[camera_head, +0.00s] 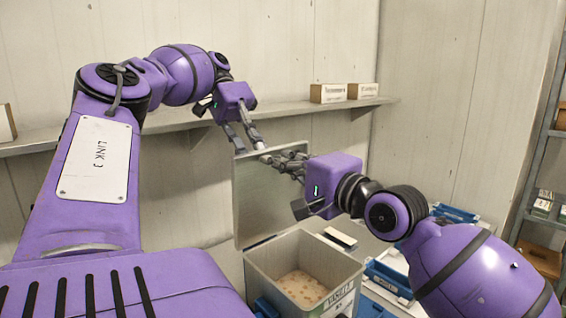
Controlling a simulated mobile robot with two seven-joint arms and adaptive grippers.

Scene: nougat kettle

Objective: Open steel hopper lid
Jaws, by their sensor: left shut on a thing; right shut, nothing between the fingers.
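The steel hopper (330,273) is an open-topped square box with a label on its front. Pale pieces lie on its floor. Its flat grey lid (262,205) stands about upright at the hopper's back left side, so the opening is uncovered. My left gripper (253,143) is shut at the lid's top edge, holding it. My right gripper (273,159) is shut and empty, with its fingertips close to the lid's upper part. I cannot tell whether the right fingers touch the lid.
A wall shelf (180,128) runs behind the arms and carries two small labelled boxes (328,93). Blue crates (388,277) stand right of the hopper. A dark-topped white item (340,238) lies behind it. A metal rack (541,150) stands at the far right.

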